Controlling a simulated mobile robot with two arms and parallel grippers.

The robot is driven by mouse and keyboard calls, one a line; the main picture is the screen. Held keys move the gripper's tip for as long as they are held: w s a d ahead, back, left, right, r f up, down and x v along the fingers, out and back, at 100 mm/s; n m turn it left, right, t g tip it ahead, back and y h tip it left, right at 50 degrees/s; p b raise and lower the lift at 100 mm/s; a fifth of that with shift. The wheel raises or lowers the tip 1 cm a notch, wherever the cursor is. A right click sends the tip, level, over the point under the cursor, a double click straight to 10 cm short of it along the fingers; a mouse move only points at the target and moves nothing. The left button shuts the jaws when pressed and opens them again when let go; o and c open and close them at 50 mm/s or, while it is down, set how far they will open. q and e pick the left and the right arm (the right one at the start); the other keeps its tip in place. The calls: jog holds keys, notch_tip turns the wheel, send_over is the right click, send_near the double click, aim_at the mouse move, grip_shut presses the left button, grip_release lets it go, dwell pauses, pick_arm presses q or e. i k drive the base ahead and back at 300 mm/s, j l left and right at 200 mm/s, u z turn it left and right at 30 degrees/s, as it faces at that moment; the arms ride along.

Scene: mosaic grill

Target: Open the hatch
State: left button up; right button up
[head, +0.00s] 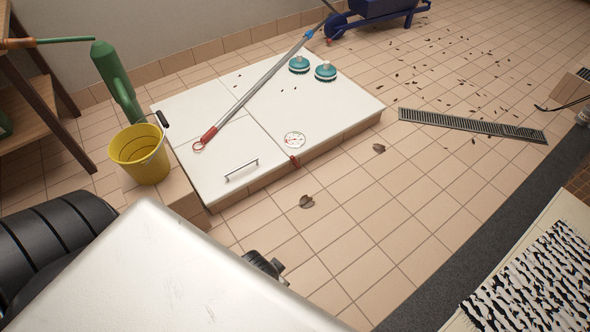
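The hatch (215,150) is a white panel lying flat and shut on a low tiled platform in the head view. A metal bar handle (241,170) sits near its front edge. A long pole (262,82) with a red end lies slantwise across the white panels, its red end resting on the hatch. Neither gripper's fingers can be made out in this view. A small dark part shows beside the white body in the foreground, and I cannot tell what it is.
Two teal brushes (326,71) and a round white disc (295,139) lie on the neighbouring panel. A metal grate (472,124) lies right; tiled floor in front is mostly clear.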

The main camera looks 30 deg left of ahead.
aim_at(241, 154)
jog(key=u, duration=1.55)
jog(key=i+l+u, duration=0.15)
jog(key=i, duration=0.2)
